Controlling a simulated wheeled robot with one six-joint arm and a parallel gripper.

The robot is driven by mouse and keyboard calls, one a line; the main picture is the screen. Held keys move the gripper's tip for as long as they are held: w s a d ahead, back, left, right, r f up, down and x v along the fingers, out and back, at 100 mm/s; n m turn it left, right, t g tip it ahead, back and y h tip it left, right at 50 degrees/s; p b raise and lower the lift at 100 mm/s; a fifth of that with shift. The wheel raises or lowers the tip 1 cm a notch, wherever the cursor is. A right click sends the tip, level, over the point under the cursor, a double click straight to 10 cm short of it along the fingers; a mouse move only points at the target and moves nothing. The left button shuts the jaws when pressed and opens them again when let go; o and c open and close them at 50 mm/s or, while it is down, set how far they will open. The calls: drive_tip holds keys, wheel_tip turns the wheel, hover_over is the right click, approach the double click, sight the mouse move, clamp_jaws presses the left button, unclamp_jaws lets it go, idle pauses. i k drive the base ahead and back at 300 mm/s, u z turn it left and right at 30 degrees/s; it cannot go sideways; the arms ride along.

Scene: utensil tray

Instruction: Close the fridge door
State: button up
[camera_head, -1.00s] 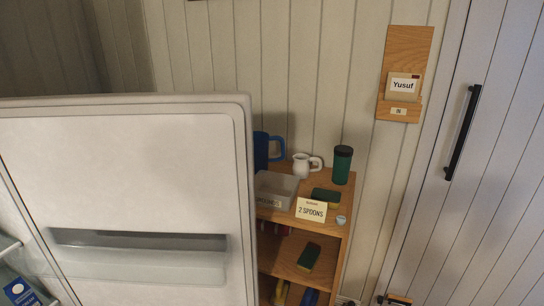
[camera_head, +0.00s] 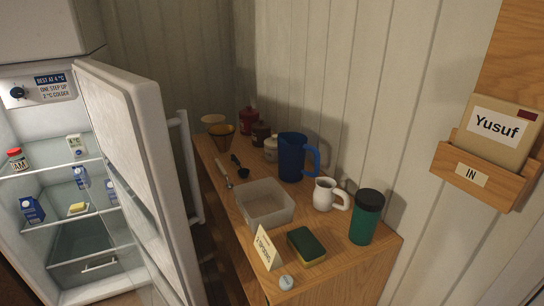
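The fridge door (camera_head: 133,150) stands open in the head view, swung out toward me and seen nearly edge-on. Its inner side with shelf ledges faces left, and a long pale handle (camera_head: 187,165) shows on its outer right side. The fridge body (camera_head: 28,118) is at the left, its lit inside exposed, with a jam jar (camera_head: 17,159), several cartons (camera_head: 32,210) and a yellow block (camera_head: 78,208) on the shelves. A drawer (camera_head: 90,250) is at the bottom. My gripper is not in view.
A wooden shelf unit (camera_head: 350,275) stands right of the door along the wall, close to the handle. It holds a clear bin (camera_head: 265,203), a blue jug (camera_head: 292,158), a white mug (camera_head: 327,195), a green tumbler (camera_head: 367,217) and a sponge (camera_head: 306,245). A "Yusuf" card holder (camera_head: 480,170) hangs right.

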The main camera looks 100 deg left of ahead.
sight(125, 110)
drive_tip(key=i, duration=1.25)
drive_tip(key=u, duration=4.1)
drive_tip(key=i, duration=0.5)
